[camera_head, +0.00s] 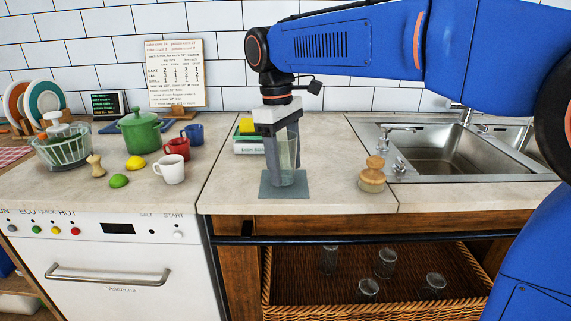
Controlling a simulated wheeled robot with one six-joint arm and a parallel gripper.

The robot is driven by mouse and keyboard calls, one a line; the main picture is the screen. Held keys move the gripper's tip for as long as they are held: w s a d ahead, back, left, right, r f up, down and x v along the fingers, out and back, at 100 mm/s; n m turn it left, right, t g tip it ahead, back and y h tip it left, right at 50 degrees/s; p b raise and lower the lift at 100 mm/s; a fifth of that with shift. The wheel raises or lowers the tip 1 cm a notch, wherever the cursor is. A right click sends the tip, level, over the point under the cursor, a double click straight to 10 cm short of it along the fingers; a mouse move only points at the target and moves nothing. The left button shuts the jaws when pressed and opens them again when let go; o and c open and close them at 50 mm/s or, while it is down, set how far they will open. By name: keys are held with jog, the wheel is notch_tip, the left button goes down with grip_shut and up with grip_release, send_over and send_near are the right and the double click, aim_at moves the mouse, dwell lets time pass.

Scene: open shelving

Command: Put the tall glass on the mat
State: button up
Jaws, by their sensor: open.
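The tall glass (289,160) is clear and stands upright on the grey-blue mat (268,192) near the counter's front edge. My gripper (283,165) points down over the mat, with its fingers at the glass. One finger shows at the glass's left side; the other is hard to make out behind or through the glass. The jaws are open, and I cannot tell whether a finger touches the glass.
A wooden-handled brush (372,176) stands right of the mat, before the sink (455,150). Books with a yellow sponge (247,126) lie behind my gripper. Several glasses sit in the wicker basket (390,270) below.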

notch_tip(320, 180, up, 12)
jog(key=a, duration=0.1)
jog(key=shift+w+a, duration=0.15)
jog(key=shift+w, duration=0.3)
jog(key=shift+s, duration=0.1)
